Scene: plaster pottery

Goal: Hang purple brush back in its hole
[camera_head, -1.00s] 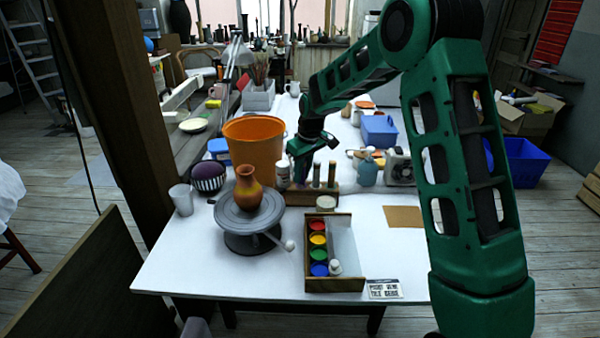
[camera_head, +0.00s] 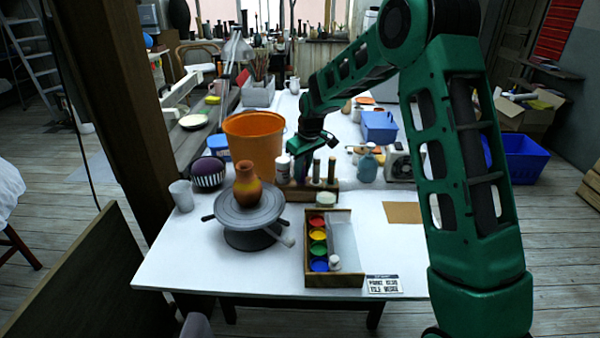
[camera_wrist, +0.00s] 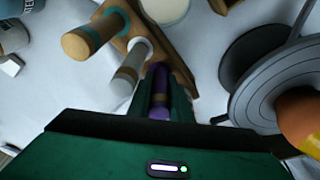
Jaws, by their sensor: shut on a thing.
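The purple brush (camera_wrist: 160,88) is between the jaws of my gripper (camera_wrist: 162,100), which is shut on its handle, in the wrist view. The wooden brush rack (camera_wrist: 178,62) lies just past it; the purple brush points at the rack's end. I cannot tell whether its tip is in the hole. Two other brushes stand upright in the rack: a tan one with a teal band (camera_wrist: 95,35) and a pale grey one (camera_wrist: 132,65). In the head view, my gripper (camera_head: 300,162) is over the left end of the rack (camera_head: 326,194).
A turntable (camera_head: 250,216) with an orange vase (camera_head: 247,186) stands left of the rack. An orange bucket (camera_head: 253,145) and a white bottle (camera_head: 283,167) are close behind. A paint box (camera_head: 345,240) lies in front. The table's front right is mostly clear.

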